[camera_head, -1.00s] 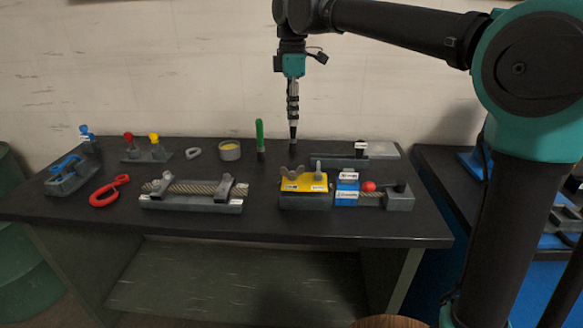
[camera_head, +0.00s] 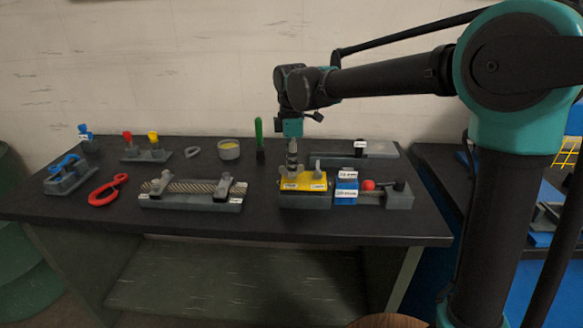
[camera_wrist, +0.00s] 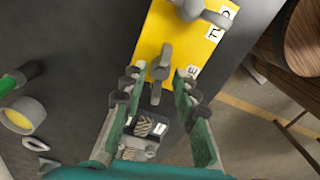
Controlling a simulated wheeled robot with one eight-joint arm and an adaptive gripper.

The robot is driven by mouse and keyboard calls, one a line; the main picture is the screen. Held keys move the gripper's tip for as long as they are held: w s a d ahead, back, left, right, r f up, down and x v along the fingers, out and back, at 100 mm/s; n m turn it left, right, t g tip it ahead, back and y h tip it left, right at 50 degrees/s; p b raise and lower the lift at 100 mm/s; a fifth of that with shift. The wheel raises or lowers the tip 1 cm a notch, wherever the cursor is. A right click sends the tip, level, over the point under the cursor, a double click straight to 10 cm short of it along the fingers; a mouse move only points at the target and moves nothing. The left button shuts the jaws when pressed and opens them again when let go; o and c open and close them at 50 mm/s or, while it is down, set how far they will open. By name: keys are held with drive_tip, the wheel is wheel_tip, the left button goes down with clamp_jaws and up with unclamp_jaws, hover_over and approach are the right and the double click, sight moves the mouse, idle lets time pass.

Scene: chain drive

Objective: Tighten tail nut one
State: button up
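The yellow block (camera_head: 303,184) sits on a dark base near the table's front and carries two grey wing nuts. The second wing nut (camera_wrist: 196,9) is at the top edge, by a label partly reading "T". My gripper (camera_wrist: 157,86) is open and points down, its fingers apart on either side of the first wing nut's line.
A blue block (camera_head: 347,188) and red ball (camera_head: 368,185) are right of the yellow block. A rope fixture (camera_head: 190,190) lies left. Behind stand a green-handled tool (camera_head: 259,140) and a cup (camera_head: 229,149). A red hook (camera_head: 105,192) lies far left.

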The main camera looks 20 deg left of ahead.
drive_tip(key=shift+f, duration=0.6)
clamp_jaws()
drive_tip(key=shift+m, duration=1.2)
unclamp_jaws()
wheel_tip(320, 180, up, 12)
